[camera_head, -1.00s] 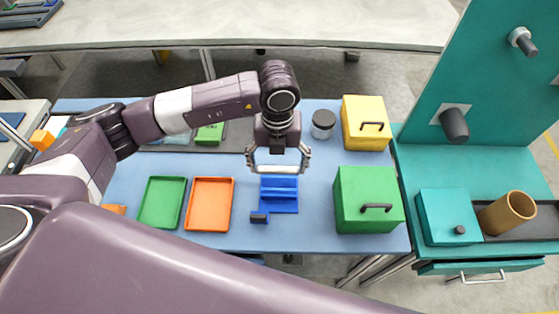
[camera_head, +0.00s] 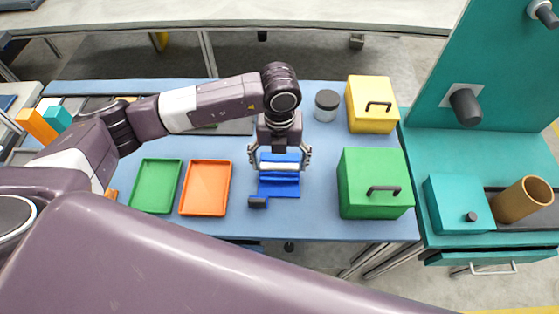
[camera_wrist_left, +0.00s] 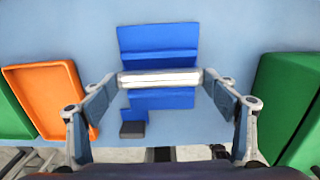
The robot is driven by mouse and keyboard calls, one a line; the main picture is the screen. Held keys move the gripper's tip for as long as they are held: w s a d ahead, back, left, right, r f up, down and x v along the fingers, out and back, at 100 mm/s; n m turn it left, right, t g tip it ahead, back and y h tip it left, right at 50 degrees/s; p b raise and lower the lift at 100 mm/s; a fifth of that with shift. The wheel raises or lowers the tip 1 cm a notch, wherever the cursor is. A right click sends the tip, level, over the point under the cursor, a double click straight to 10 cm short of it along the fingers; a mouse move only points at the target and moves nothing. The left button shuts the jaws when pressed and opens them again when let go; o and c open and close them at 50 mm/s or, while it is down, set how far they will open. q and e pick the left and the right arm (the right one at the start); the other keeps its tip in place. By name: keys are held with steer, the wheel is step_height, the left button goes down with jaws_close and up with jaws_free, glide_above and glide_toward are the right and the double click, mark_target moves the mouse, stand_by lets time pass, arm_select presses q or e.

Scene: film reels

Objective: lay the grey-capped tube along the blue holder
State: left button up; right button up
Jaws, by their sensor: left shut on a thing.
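The white tube (camera_wrist_left: 160,78) spans the two fingertips of my left gripper (camera_head: 280,160), held level by its ends. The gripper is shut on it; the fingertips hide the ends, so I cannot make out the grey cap. The blue holder (camera_head: 279,190) lies on the blue table below, with blue showing on both sides of the tube in the head view. In the left wrist view the holder (camera_wrist_left: 158,40) also extends beyond and below the tube, which runs across it. I cannot tell whether tube and holder touch. My right gripper is not in view.
A dark grey block (camera_head: 258,202) sits at the holder's near left corner. Orange (camera_head: 206,188) and green (camera_head: 155,186) trays lie left. A green box (camera_head: 372,180), yellow box (camera_head: 368,102) and dark-lidded jar (camera_head: 327,106) stand right and behind. Bare table separates holder and green box.

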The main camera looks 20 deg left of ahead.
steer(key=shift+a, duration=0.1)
arm_select(q)
steer(key=o, duration=1.3)
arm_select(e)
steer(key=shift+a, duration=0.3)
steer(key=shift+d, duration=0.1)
arm_select(q)
steer(key=shift+r, duration=0.15)
step_height(320, 180, up, 12)
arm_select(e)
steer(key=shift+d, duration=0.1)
